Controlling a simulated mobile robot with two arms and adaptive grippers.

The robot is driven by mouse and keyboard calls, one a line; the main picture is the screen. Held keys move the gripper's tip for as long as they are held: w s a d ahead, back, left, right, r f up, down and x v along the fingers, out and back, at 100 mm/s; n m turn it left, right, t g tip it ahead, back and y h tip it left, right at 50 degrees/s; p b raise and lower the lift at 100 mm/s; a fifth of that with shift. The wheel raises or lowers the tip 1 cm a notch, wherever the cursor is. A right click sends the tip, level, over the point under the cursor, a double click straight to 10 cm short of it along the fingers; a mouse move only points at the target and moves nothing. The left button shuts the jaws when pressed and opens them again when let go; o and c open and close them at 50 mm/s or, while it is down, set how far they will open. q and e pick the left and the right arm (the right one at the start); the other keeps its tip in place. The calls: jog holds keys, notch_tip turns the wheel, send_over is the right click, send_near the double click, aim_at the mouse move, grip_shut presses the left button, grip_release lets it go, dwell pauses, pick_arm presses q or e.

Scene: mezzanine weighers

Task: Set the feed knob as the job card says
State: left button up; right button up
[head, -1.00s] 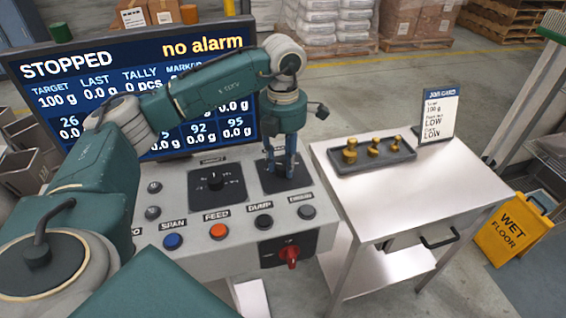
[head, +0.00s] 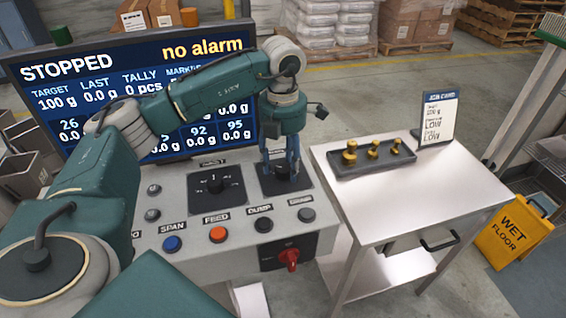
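The control console (head: 185,262) stands in front of me with two black dial plates on top. The left knob (head: 214,183) is in full view, its pointer toward the back. The right dial plate (head: 306,183) is largely covered by my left gripper (head: 283,172), which points down over its knob (head: 283,172). The blue fingers are at the knob; I cannot tell whether they grip it. The job card (head: 438,120) stands on the side table, showing 100 g and two "LOW" lines. My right gripper is not in view.
The screen (head: 60,68) behind the console reads STOPPED and no alarm. Front buttons include an orange one labelled FEED (head: 218,234) and a red rotary switch (head: 289,257). The steel table (head: 400,205) holds a tray (head: 372,165) of brass weights. A wet-floor sign (head: 513,230) stands at right.

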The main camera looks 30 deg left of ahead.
aim_at(283, 168)
pick_arm(q)
notch_tip(283, 168, up, 12)
dwell(0.6)
dwell(0.5)
